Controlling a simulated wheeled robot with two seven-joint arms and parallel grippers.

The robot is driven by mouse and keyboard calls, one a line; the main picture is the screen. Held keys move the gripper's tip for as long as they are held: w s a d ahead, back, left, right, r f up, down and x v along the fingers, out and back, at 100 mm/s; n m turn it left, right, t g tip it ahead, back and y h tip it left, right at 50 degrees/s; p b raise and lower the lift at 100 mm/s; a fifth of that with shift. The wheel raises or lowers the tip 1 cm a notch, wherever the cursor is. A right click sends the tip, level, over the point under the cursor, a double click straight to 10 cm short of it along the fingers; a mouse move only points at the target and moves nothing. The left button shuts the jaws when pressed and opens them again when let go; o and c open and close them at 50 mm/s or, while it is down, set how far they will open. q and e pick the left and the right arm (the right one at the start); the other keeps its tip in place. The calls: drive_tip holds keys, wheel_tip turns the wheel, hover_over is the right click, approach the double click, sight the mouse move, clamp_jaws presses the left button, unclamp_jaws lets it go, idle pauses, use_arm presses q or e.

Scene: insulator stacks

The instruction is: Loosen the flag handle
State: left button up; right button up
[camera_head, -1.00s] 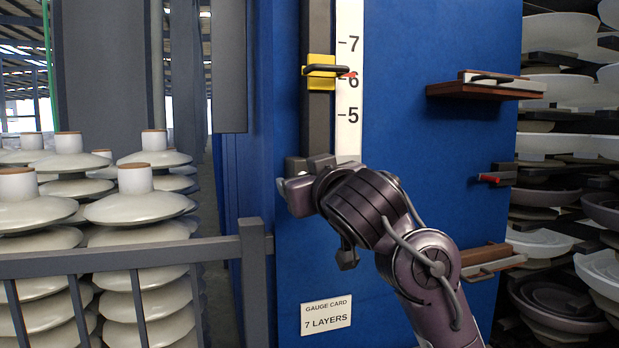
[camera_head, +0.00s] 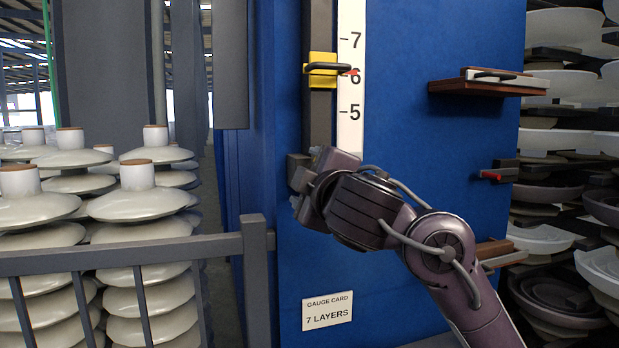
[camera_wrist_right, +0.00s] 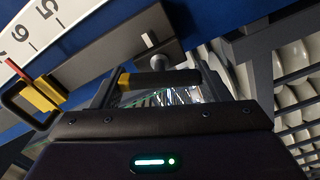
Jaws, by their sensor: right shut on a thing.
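The flag handle (camera_wrist_right: 172,79) is a short dark bar with a yellow end in the right wrist view. It joins a round pale bolt (camera_wrist_right: 154,61) at the lower end of the grey rail (camera_head: 318,125). My right gripper (camera_wrist_right: 158,88) is shut on this handle, with one finger at each end of the bar. In the head view my right wrist hides the handle and the fingertips. A yellow slider (camera_head: 322,82) with a dark grip and red pointer sits on the rail, the pointer by the 6. My left gripper is not in view.
A white scale (camera_head: 350,130) runs beside the rail on the blue panel (camera_head: 440,155). A card (camera_head: 327,311) reads 7 LAYERS. A brown shelf (camera_head: 470,87) and a red-tipped handle (camera_head: 490,176) stick out at right. A grey railing (camera_head: 120,259) fronts the insulator stacks (camera_head: 140,207) at left.

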drive_tip(key=n, duration=0.5)
drive_tip(key=shift+f, duration=0.2)
drive_tip(key=shift+n, duration=0.3)
drive_tip(key=o, duration=1)
drive_tip(key=shift+b, duration=0.3)
drive_tip(key=v, duration=0.7)
drive_tip(key=shift+s+d, duration=0.1)
drive_tip(key=shift+s, duration=0.25)
